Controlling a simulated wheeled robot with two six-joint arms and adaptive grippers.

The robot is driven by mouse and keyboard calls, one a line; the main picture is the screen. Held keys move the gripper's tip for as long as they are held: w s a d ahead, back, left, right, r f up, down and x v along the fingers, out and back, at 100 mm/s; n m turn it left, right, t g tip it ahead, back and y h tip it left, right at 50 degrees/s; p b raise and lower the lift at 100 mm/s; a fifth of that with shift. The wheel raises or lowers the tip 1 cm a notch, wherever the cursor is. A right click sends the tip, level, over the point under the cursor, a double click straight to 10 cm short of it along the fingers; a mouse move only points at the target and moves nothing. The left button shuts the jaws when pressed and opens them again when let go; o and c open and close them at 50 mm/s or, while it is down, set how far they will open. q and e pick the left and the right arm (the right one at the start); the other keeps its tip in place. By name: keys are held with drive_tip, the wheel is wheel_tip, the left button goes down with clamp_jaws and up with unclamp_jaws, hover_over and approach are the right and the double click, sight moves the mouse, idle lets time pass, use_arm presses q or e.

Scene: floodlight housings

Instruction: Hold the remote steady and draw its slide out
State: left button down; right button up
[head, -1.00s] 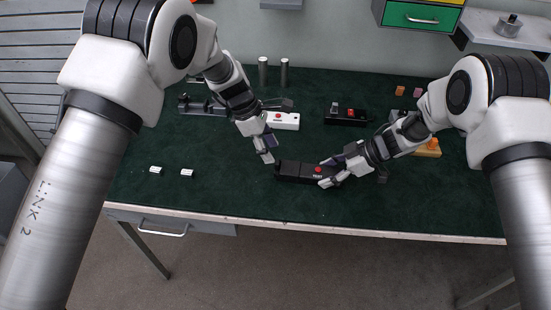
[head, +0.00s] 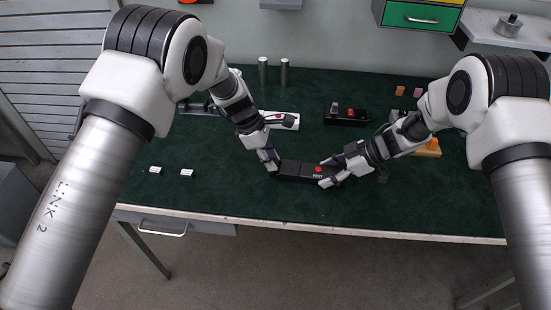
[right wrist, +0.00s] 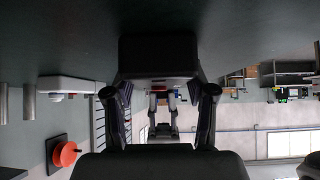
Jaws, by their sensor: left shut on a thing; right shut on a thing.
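The black remote (head: 308,171) lies flat on the green bench top near its front middle, with a red button on its top. My right gripper (head: 328,174) is shut on its right part. My left gripper (head: 271,164) is shut on its left end, where the slide is; the fingers hide much of that end, and I cannot tell how far the slide is out. In the right wrist view the remote (right wrist: 157,55) is a dark block between the fingers of my right gripper (right wrist: 161,100).
Two small white blocks (head: 187,173) lie to the left on the green bench (head: 235,200). Behind are a white remote (head: 287,122), a black box with a red part (head: 346,117), two grey cylinders (head: 284,72) and an orange piece (head: 428,149). The bench front is clear.

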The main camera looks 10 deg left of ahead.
use_arm(q)
drive_tip(key=a, duration=0.3)
drive_tip(key=shift+w+a, duration=0.1)
drive_tip(key=shift+a, duration=0.25)
drive_tip(key=c, duration=1)
unclamp_jaws()
drive_tip(key=shift+o, duration=0.2)
drive_tip(key=v, duration=1.2)
use_arm(e)
drive_tip(key=o, duration=1.3)
drive_tip(key=shift+o, duration=0.2)
